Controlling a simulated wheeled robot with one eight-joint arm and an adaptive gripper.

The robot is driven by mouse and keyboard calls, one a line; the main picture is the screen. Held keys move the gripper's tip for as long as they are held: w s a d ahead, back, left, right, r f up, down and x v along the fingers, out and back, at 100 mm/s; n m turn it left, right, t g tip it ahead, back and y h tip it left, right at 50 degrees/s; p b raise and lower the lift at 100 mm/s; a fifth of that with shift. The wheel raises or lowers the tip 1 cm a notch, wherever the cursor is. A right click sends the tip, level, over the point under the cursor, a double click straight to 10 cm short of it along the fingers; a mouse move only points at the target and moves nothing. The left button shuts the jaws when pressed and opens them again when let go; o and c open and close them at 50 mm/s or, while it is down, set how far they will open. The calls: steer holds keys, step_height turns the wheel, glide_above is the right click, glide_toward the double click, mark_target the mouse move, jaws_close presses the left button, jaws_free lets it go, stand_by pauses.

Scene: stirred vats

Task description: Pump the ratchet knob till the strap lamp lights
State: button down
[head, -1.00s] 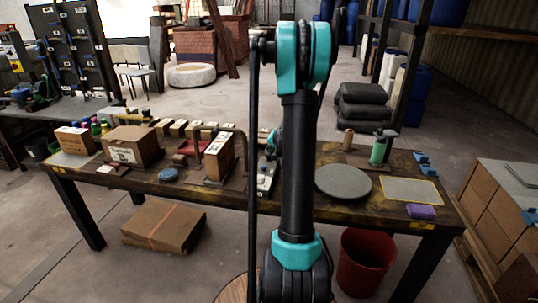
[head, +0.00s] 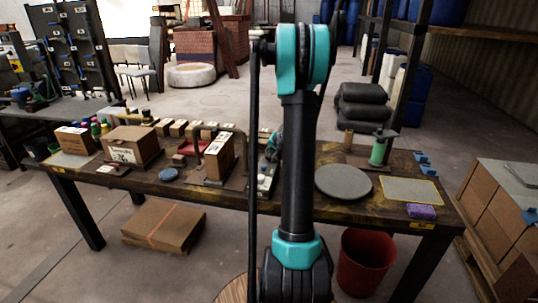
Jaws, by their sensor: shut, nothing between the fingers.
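My gripper (head: 272,150) shows only in part, as a small dark and teal shape behind my own upright arm. It is low over the table's middle, just above a narrow pale grey panel (head: 264,183). It looks shut and empty. Its fingertips are too small and hidden to tell whether they touch anything. The panel's small fittings are too small to tell apart; I cannot make out the ratchet knob or the strap lamp. A brown carton (head: 219,157) with a white label stands upright on a dark base left of the panel.
A red bin (head: 365,262) stands below.

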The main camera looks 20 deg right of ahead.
mark_target(270, 156)
steer(key=shift+f, duration=0.45)
stand_by(0.4)
steer(key=shift+r, duration=1.65)
steer(key=shift+r, duration=0.1)
steer(key=shift+r, duration=2.4)
steer(key=shift+r, duration=0.1)
step_height(270, 156, up, 4)
steer(key=shift+f, duration=0.2)
steer(key=shift+f, duration=0.1)
